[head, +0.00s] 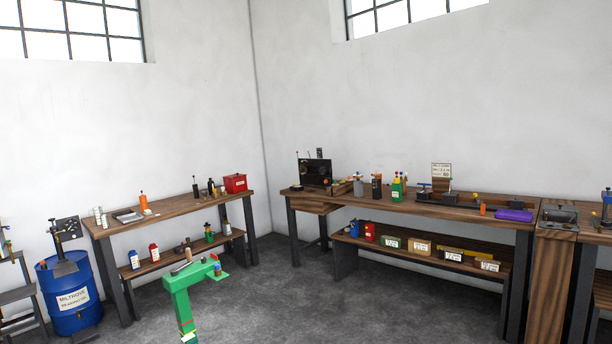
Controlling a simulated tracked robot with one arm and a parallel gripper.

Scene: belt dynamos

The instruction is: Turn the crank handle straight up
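I cannot make out for sure which thing bears the crank handle. A dark device with a square black plate (68,228) stands on the blue barrel (75,297) at the left; a small rod or handle shows at its left side, too small to read its angle. A black box-like device (315,173) with small knobs stands on the back bench. A grey machine (559,213) stands at the right edge.
A wooden bench (180,205) with bottles and a red box (235,183) stands at the left. A long bench (450,208) with tools runs along the right wall, with labelled boxes (420,247) on its lower shelf. The grey floor (310,300) between is clear.

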